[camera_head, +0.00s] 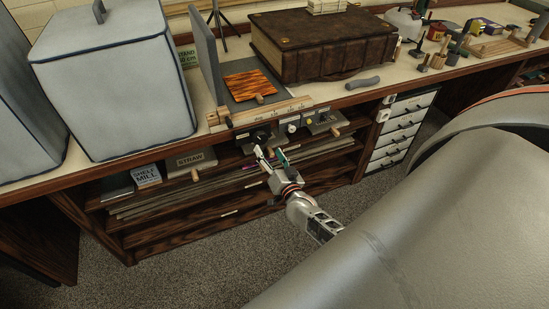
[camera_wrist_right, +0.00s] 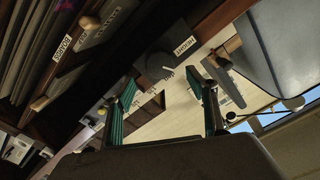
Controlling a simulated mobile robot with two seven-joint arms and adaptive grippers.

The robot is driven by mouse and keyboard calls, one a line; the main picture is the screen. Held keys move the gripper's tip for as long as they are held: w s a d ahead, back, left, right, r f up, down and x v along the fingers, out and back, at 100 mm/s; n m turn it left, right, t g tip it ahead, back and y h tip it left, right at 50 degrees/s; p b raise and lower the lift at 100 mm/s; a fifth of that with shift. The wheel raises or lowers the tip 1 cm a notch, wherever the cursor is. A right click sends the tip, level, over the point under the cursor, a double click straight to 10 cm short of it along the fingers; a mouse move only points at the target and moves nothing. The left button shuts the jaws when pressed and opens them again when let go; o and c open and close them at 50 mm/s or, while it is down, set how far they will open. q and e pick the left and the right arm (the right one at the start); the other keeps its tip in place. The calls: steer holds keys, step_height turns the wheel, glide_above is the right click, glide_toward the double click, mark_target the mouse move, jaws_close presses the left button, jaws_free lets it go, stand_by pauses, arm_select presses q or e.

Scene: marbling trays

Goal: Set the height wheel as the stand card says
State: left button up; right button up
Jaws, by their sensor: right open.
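The height wheel (camera_wrist_right: 155,66) is a dark round knob with a pale pointer mark, on a dark plate beside a "HEIGHT" label (camera_wrist_right: 184,47). In the head view it appears as a dark knob (camera_head: 260,135) on the bench's front edge. My right gripper (camera_head: 268,153) is open just in front of and below it. In the right wrist view its two green-padded fingers (camera_wrist_right: 163,80) are apart, with the wheel showing beyond and between their tips, apparently untouched. The stand card (camera_head: 187,57) is green, behind the upright grey board; its figure is too small to read surely. My left gripper is not in view.
A wooden scale rail (camera_head: 262,113) runs along the bench edge above the wheel. Other knobs (camera_head: 293,125) and a wooden-handled plate (camera_head: 325,122) sit to its right. A large brown book (camera_head: 325,48) and a covered grey box (camera_head: 115,85) stand on the bench.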

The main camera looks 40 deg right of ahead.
steer(key=v, duration=0.4)
steer(key=shift+s, duration=0.4)
steer(key=s+a+f+n+g+y, duration=0.2)
steer(key=s+a+n, duration=0.4)
steer(key=s+a, duration=0.4)
steer(key=s+a+f+n+g+y, duration=0.3)
steer(key=s+a+n, duration=0.4)
steer(key=s+a, duration=0.3)
steer(key=shift+s+f+g+y, duration=0.2)
steer(key=shift+s+g+y, duration=0.55)
steer(key=shift+y, duration=0.35)
steer(key=shift+w, duration=0.15)
